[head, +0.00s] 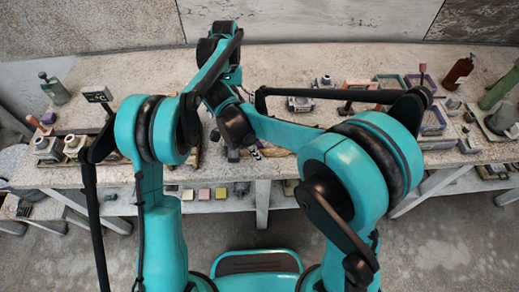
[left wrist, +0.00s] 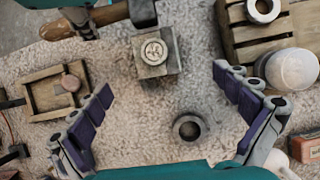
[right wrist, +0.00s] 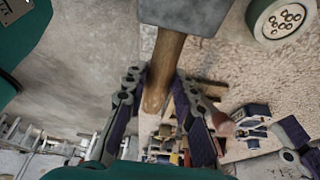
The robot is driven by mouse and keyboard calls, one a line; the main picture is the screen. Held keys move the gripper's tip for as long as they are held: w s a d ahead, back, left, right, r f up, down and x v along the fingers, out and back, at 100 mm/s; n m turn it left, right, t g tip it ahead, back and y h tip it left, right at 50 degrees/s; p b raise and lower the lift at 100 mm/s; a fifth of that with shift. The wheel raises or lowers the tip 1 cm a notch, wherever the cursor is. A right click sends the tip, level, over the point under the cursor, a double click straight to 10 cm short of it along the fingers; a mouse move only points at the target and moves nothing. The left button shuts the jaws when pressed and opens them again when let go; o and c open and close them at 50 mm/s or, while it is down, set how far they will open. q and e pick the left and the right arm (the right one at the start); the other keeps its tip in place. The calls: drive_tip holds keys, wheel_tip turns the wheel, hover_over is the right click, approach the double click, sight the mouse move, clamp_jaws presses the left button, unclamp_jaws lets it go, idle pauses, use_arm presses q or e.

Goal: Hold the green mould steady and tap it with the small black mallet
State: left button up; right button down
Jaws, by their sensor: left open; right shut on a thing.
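My right gripper (right wrist: 158,92) is shut on the wooden handle of the mallet (right wrist: 165,62). The mallet's dark grey block head lies beyond the fingertips. In the left wrist view the mallet (left wrist: 143,10) is at the top edge, its head just above a squat greenish-grey block with a round embossed face, which seems to be the mould (left wrist: 155,68). A green-rimmed piece with a patterned pale face, probably the same mould (right wrist: 286,20), is right of the mallet head in the right wrist view, apart from it. My left gripper (left wrist: 172,100) is open and empty, its fingers wide apart, with the block beyond them.
A small grey ring (left wrist: 187,127) lies between the left fingers' lines. A wooden frame (left wrist: 35,108) is to the left; a slatted crate (left wrist: 238,32) and a white sphere (left wrist: 292,68) are to the right. On the bench, a brown bottle (head: 458,73) stands at the far right.

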use_arm(q)
drive_tip(key=v, duration=0.7)
drive_tip(key=shift+w+r, duration=0.15)
drive_tip(key=shift+r, duration=0.15)
idle(0.3)
